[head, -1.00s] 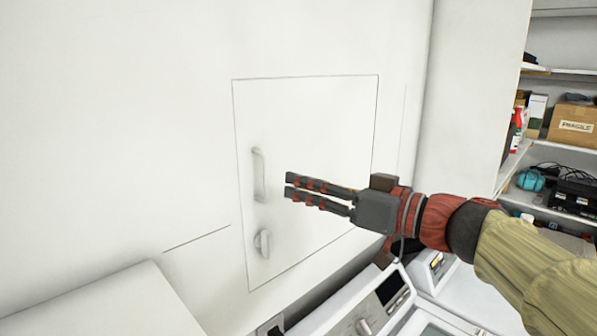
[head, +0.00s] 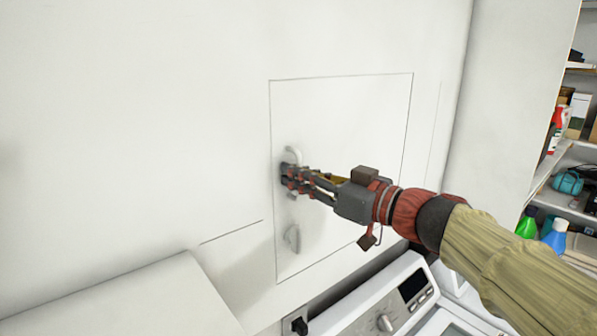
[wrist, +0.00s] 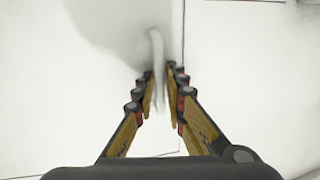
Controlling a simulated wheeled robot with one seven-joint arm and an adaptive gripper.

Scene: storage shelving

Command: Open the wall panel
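The wall panel (head: 350,120) is a white rectangular door, flush and shut in the white wall. A vertical white bar handle (head: 293,155) is near its left edge, largely hidden by my fingers. My gripper (head: 287,178) is at the handle. In the wrist view, the handle (wrist: 158,60) stands between the two fingertips (wrist: 160,78), one on each side. The fingers are apart, with a narrow gap beside the handle, so they do not look clamped on it.
A white appliance with a control panel (head: 385,300) stands below the panel, close under my arm. Another white surface (head: 140,300) is at lower left. Shelves with goods (head: 570,150) are at far right. The wall left of the panel is bare.

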